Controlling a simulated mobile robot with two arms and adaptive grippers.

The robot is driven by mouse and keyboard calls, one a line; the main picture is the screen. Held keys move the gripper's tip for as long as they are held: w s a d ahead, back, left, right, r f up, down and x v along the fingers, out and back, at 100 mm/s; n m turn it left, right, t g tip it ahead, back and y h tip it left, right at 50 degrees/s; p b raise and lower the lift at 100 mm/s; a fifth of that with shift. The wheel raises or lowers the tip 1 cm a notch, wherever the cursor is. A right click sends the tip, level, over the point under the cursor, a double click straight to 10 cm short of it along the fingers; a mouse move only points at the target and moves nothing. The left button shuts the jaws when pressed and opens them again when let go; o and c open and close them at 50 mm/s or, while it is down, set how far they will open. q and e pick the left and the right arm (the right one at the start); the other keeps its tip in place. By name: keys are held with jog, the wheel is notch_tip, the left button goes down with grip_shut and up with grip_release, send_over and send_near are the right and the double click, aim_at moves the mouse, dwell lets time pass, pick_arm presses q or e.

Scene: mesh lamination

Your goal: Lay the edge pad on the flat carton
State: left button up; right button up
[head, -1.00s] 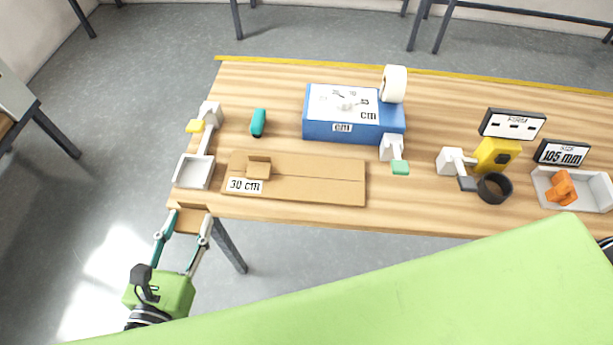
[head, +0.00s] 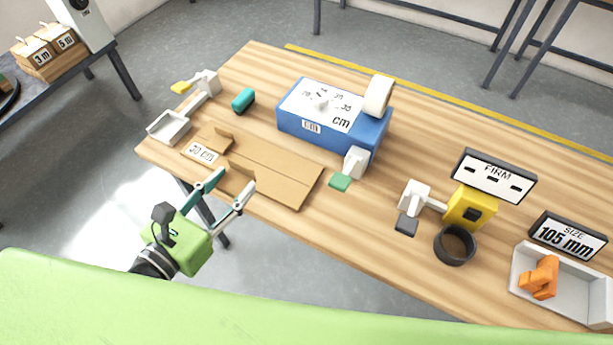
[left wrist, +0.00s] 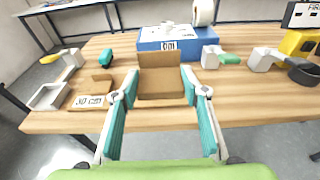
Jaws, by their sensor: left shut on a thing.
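The edge pad, a folded brown cardboard piece, shows in the left wrist view (left wrist: 160,82) between the fingers of my left gripper (left wrist: 158,92). My left gripper (head: 228,188) is shut on it, at the near edge of the flat carton in the head view. The pad (head: 232,181) blends with the carton's brown there, so I cannot tell whether they touch. The flat carton (head: 282,180) lies on the table with a "30 cm" label at its left end and a small upright brown piece (head: 216,138) on it. My right gripper is not in view.
A blue box (head: 310,132) with a white tape roll (head: 378,97) stands behind the carton. A white tray (head: 168,127) is at left, a teal item (head: 243,100) behind. A yellow device (head: 470,207), black ring (head: 455,246) and grey bin (head: 560,290) are at right.

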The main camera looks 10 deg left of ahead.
pick_arm(q)
jog(key=shift+w+d, duration=0.1)
jog(key=shift+w, duration=0.05)
jog(key=shift+w+f, duration=0.15)
jog(key=shift+w, duration=0.2)
jog(key=w+f+p, duration=0.1)
jog(key=w+p, duration=0.1)
jog(key=w, duration=0.1)
send_over(273, 176)
jog(key=f, duration=0.8)
jog(key=shift+s, duration=0.4)
jog(key=shift+w+f, duration=0.15)
jog(key=f+b, duration=0.2)
jog(key=f, duration=0.1)
jog(key=shift+w+f, duration=0.2)
jog(key=shift+f, duration=0.15)
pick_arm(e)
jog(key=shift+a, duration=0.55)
